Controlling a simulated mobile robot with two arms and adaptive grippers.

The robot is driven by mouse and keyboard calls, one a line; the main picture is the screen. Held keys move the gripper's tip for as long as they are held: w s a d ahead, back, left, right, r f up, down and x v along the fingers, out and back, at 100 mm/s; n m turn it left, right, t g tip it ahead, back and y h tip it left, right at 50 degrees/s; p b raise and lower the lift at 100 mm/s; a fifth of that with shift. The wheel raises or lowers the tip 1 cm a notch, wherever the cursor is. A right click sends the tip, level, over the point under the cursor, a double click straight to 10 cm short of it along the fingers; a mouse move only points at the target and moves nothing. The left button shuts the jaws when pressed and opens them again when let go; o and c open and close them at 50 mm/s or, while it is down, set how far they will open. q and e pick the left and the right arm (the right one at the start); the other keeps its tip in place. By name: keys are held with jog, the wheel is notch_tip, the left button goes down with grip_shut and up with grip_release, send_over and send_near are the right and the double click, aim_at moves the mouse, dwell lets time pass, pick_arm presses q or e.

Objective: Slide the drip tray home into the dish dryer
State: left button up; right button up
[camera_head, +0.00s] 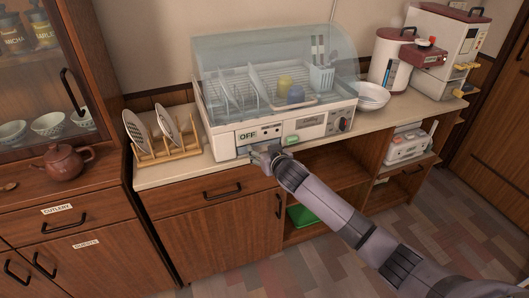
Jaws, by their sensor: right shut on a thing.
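The white dish dryer (230,138) stands on the counter at the centre, under a clear bluish lid (240,65). Its front has an OFF label, a green piece (291,140) and a dial (344,124). My right gripper (262,155) is at the lower front edge of the dryer, shut on the drip tray. The tray's pale front edge (243,151) shows just left of the gripper, low at the dryer's front; my gripper hides much of it. How far the tray is in, I cannot tell. My left gripper is out of view.
A wooden rack with plates (163,135) stands left of the dryer. White bowls (370,96) are stacked right of it, near a red-and-white appliance (394,60). A brown teapot (64,162) sits on the left cabinet. The counter's front strip (180,177) is clear.

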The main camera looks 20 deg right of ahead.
jog(key=shift+w, duration=0.4)
jog(key=o, duration=1.4)
jog(key=shift+s, duration=0.1)
